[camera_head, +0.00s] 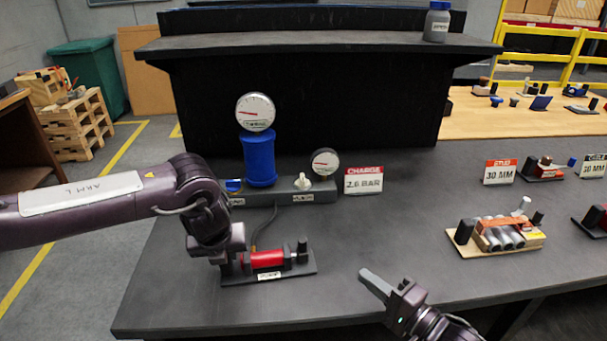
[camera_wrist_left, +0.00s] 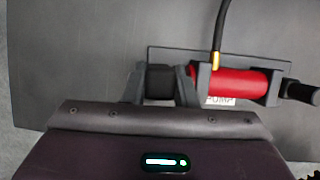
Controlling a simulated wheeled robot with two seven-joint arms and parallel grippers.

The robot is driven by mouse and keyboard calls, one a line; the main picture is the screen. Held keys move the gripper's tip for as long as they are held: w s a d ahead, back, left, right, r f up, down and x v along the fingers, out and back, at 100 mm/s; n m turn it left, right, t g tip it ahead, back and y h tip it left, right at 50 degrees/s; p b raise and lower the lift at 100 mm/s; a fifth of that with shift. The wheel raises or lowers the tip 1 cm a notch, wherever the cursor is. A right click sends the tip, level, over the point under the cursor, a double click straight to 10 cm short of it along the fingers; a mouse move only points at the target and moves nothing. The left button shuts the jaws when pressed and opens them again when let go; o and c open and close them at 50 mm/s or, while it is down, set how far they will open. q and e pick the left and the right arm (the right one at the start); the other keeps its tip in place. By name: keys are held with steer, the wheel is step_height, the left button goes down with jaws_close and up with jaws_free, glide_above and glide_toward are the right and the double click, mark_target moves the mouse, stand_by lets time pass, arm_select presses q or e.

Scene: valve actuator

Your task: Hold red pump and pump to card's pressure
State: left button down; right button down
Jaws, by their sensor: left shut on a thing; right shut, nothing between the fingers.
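The red pump (camera_head: 267,259) lies on a dark base plate with a label on the table. In the left wrist view the red pump body (camera_wrist_left: 240,82) has a hose rising from it and a black end piece at right. My left gripper (camera_wrist_left: 160,85) is shut on the black block at the pump's left end; in the head view the arm hides much of this grip. The charge card (camera_head: 363,181) appears to read 2.6 BAR. A large gauge (camera_head: 255,112) tops a blue cylinder (camera_head: 259,160). My right gripper (camera_head: 369,279) is shut and empty, right of the pump.
A small gauge (camera_head: 324,162) and white knob (camera_head: 302,182) sit on the grey manifold. To the right are a stud card (camera_head: 499,172) and a wooden board (camera_head: 500,247) with grey cylinders.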

arm_select(q)
steer(key=shift+s+f, duration=0.1)
stand_by(0.7)
steer(key=c, duration=1.1)
jaws_free()
